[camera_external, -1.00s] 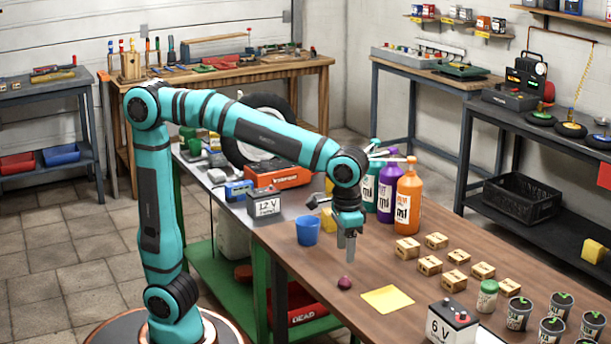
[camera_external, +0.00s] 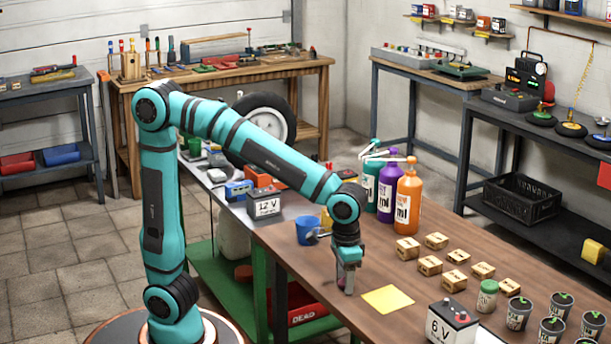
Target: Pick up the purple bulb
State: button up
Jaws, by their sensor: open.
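The purple bulb (camera_external: 341,280) is a small dark purple ball on the brown table. It is now mostly hidden behind my gripper's fingers. My gripper (camera_external: 346,283) points straight down right at the bulb, with its fingertips low near the tabletop. The jaws are open, with the fingers around or just in front of the bulb; I cannot tell which from this view.
A yellow sheet (camera_external: 388,299) lies just right of my gripper. A blue cup (camera_external: 308,231) stands behind it to the left. Small wooden blocks (camera_external: 429,265), a 6 V battery (camera_external: 452,325) and an orange bottle (camera_external: 408,200) stand to the right. The table's left edge is close.

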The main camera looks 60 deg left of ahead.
jog(key=c, duration=1.1)
jog(key=shift+o, duration=0.2)
